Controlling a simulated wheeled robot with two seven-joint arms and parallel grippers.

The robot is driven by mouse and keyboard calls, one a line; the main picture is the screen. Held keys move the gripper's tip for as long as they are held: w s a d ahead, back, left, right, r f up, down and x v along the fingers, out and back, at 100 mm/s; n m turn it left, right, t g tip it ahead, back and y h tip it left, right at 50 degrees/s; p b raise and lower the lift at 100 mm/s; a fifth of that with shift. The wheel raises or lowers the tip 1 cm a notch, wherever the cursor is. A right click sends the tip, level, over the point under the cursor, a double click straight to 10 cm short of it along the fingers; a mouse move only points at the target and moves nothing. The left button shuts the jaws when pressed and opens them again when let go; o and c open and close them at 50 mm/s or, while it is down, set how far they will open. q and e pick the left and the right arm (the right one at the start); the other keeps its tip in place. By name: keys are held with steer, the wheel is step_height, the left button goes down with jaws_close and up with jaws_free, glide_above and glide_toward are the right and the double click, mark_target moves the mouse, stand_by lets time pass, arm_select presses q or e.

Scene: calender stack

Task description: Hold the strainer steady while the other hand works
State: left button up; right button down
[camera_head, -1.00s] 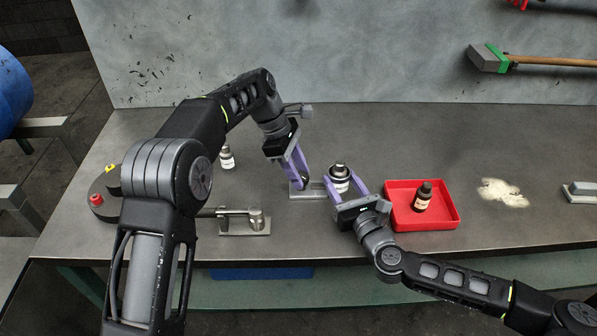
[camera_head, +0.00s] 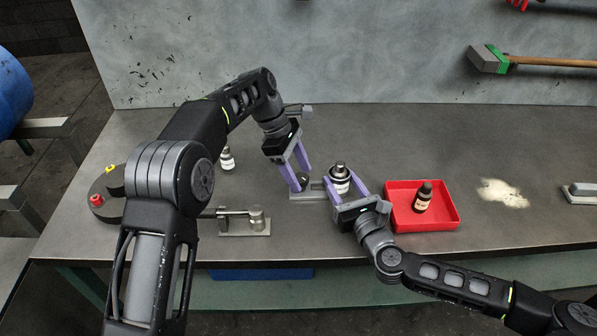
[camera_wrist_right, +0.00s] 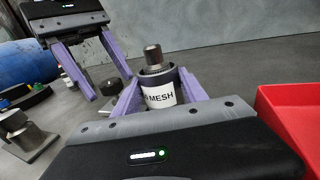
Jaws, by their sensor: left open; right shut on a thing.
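The strainer (camera_head: 340,172) is a dark-topped cylinder with a white label reading "MESH" in the right wrist view (camera_wrist_right: 160,94). It stands upright at the grey plate (camera_head: 305,195) on the bench. My right gripper (camera_head: 345,187) is shut on it, one finger on each side; it also shows in the right wrist view (camera_wrist_right: 158,95). My left gripper (camera_head: 302,178) is open just left of the strainer, fingers pointing down. A small dark round cap (camera_wrist_right: 110,87) sits between or just behind its fingertips. I cannot tell whether they touch it.
A red tray (camera_head: 455,222) holding a dark bottle (camera_head: 422,198) is right of my right gripper. A small bottle (camera_head: 227,158) stands behind my left arm. A metal fixture (camera_head: 243,225) is at the front left. Pale powder (camera_head: 503,193) lies at right.

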arm_select(q)
steer(key=n+t, duration=0.1)
steer(key=n, duration=0.2)
steer(key=shift+s+n, duration=0.15)
steer(key=shift+n, duration=0.15)
steer(key=n+t, duration=0.1)
steer(key=n, duration=0.1)
steer(key=n+t, duration=0.1)
steer(key=n, duration=0.2)
steer(key=shift+s+d+y, duration=0.2)
steer(key=shift+y, duration=0.1)
steer(key=n+t, duration=0.1)
steer(key=n, duration=0.1)
steer(key=n+y, duration=0.1)
steer(key=n, duration=0.2)
steer(key=shift+t, duration=0.4)
steer(key=n, duration=0.2)
steer(key=n+y, duration=0.1)
steer(key=n, duration=0.1)
steer(key=shift+d+t+y, duration=0.1)
steer(key=shift+t+y, duration=0.2)
steer(key=shift+t, duration=0.1)
steer(key=v, duration=1.2)
